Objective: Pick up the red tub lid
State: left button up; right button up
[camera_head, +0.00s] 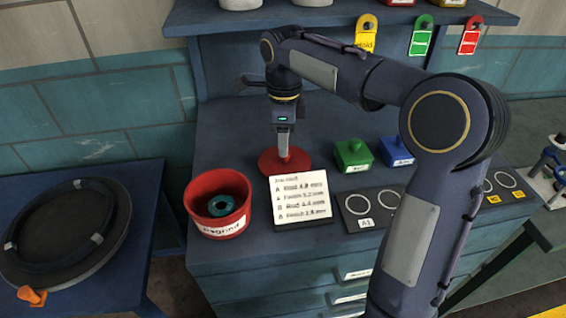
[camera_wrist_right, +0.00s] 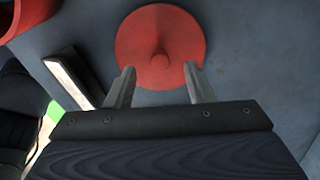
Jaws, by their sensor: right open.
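The red tub lid (camera_head: 268,161) lies flat on the blue bench, behind the white list card. It is a round disc with a small knob in its middle. My right gripper (camera_head: 284,154) points down over it. In the right wrist view the lid (camera_wrist_right: 160,50) lies ahead of the open fingers (camera_wrist_right: 156,88), with its knob between them and slightly beyond the tips. I cannot tell whether the fingers touch the lid. My left gripper is not in view.
A red tub (camera_head: 196,208) holding a teal ring stands front left of the lid. The list card (camera_head: 300,197) stands close in front. Green (camera_head: 352,156) and blue (camera_head: 396,151) boxes sit to the right. A shelf (camera_head: 340,17) overhangs the back.

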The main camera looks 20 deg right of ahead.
aim_at(285, 159)
notch_tip(285, 159, down, 3)
jog(key=shift+s+d+f, duration=0.1)
jog(key=shift+f, duration=0.1)
grip_shut()
jog(key=shift+r, duration=0.15)
